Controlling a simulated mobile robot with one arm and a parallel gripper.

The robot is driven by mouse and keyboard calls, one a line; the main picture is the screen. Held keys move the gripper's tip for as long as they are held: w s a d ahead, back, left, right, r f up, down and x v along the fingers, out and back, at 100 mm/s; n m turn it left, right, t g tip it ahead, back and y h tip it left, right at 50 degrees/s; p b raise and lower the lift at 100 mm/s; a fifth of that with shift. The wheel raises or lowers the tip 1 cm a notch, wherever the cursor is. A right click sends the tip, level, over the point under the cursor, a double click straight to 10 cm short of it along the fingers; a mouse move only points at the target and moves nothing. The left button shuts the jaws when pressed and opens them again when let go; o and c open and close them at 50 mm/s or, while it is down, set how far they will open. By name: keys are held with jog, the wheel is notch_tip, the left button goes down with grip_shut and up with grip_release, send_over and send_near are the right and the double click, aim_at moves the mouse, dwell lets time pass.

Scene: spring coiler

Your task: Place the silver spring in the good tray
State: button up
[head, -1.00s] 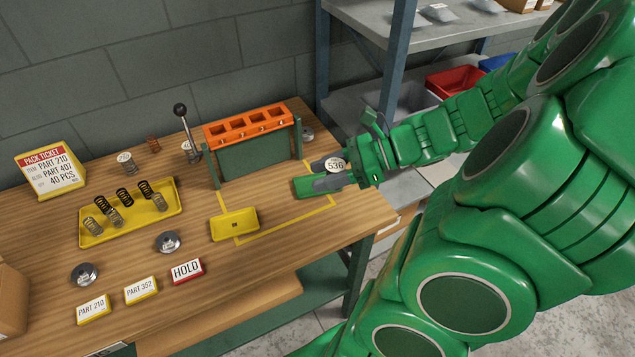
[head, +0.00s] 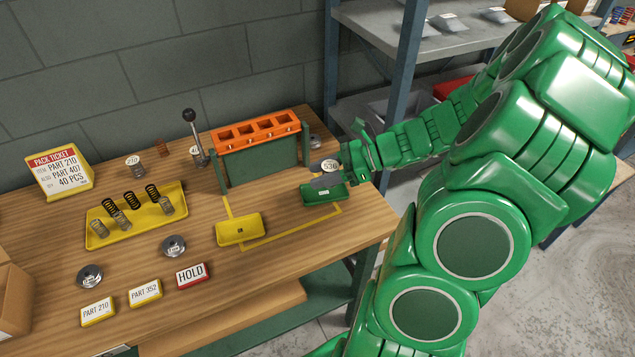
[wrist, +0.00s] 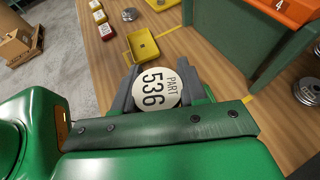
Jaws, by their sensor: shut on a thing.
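My gripper (head: 328,173) is shut on a piece topped by a round white label reading PART 536 (wrist: 154,87). The label also shows in the head view (head: 329,165). Fingers flank the piece; its body below the label is hidden, so I cannot tell its colour or whether it is a spring. A small green tray (head: 325,198) lies just in front of and below the gripper, partly hidden by it. A yellow tray (head: 240,229) stands left of it, empty but for a small dark mark. Several dark and greyish springs stand in a longer yellow tray (head: 97,236).
An orange-topped fixture (head: 257,130) with a green panel stands behind the green tray, and a black-knobbed lever (head: 190,116) stands beside it. Flat discs (head: 173,246) and a HOLD card (head: 192,275) lie at the front. A shelf rack (head: 398,85) stands at right.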

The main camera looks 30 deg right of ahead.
send_over(317, 193)
jog(key=shift+f, duration=4.6)
jog(key=o, duration=1.1)
jog(key=shift+f, duration=0.1)
